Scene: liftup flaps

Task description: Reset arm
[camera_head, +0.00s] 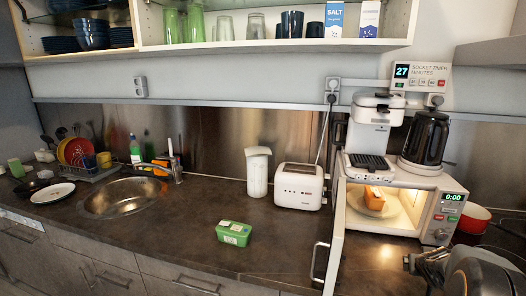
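My arm reaches into the bottom right corner of the head view, and my gripper (426,264) is at its left end. The gripper is small and dark in this view, and I cannot tell whether its fingers are open or shut. I see nothing clearly held in it. It appears in front of the counter, just right of the open microwave door (335,240) and below the microwave (440,208). The rest of the arm is cut off by the frame edge.
A coffee machine (370,135) and black kettle (425,138) stand on top. A red pot (472,222) is to the right. A green tub (234,232) sits on the counter, with clear room around it. The upper cabinet (280,45) stands open.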

